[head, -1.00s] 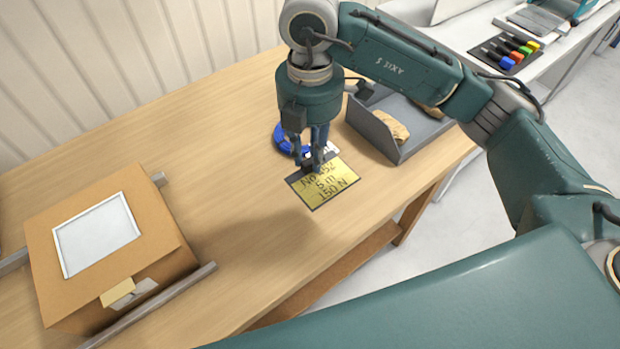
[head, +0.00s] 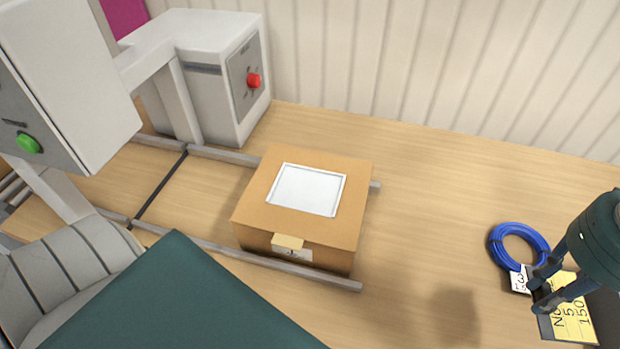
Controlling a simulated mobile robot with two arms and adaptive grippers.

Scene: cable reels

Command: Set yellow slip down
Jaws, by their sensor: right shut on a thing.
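The yellow slip (head: 572,312), with dark print on it, is at the right edge in the head view, in a dark frame or holder. My right gripper (head: 543,292) is shut on it at its left side. Part of the slip is hidden by the gripper, and I cannot tell whether it touches the table. A blue cable coil (head: 494,247) with a small white tag (head: 518,281) lies on the table just behind and left of the gripper. My left gripper is not in view.
A cardboard box (head: 250,208) with a white label panel sits on two grey rails (head: 335,284). A grey machine with a red knob (head: 205,70) and a white unit with a green button (head: 65,80) stand at the left. The table between box and coil is clear.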

